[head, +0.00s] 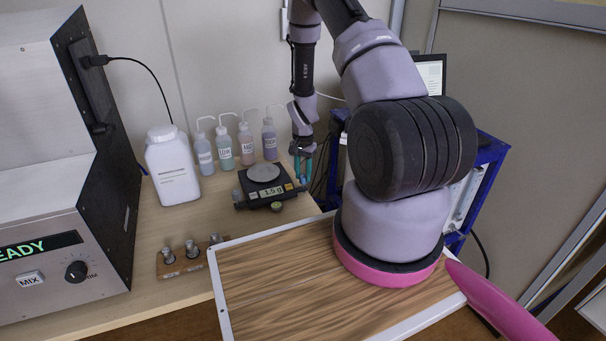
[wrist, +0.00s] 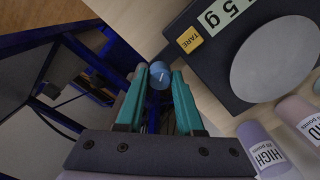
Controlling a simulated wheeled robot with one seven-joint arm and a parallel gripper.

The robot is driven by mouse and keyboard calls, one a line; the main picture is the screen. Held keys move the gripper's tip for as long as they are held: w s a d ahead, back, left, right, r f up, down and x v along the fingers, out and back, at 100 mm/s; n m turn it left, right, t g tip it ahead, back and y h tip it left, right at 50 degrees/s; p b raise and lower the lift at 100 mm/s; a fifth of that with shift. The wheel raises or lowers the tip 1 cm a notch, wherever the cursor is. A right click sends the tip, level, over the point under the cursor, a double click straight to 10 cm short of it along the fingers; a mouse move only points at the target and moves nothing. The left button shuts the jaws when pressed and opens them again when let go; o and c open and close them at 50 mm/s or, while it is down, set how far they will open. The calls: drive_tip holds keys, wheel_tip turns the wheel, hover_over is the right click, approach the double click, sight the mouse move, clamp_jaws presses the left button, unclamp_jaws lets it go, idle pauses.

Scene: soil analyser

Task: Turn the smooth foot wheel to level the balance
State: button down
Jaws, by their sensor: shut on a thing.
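The balance (head: 264,187) is a dark box with a round grey pan on the bench. Its display reads 1.5 g in the head view. In the wrist view the balance (wrist: 235,62) lies at the upper right. My gripper (head: 303,170) is at the right side of the balance, pointing down. In the wrist view its teal fingers (wrist: 158,80) are closed on a blue round foot wheel (wrist: 159,74) with a smooth-looking face and a white line mark. The fingers hide the wheel in the head view. A small round greenish part (head: 277,206) shows at the balance's front edge.
Several wash bottles (head: 224,147) stand behind the balance, and a white jug (head: 172,166) stands to the left. A wooden block with metal pieces (head: 186,261) is in front. A blue frame (head: 491,150) stands right of the bench edge.

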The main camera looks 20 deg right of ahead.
sight(303, 175)
drive_tip(key=shift+n, duration=1.6)
drive_tip(key=c, duration=0.5)
unclamp_jaws()
drive_tip(key=shift+c, duration=0.2)
drive_tip(key=shift+r, duration=0.1)
wheel_tip(303, 175, up, 11)
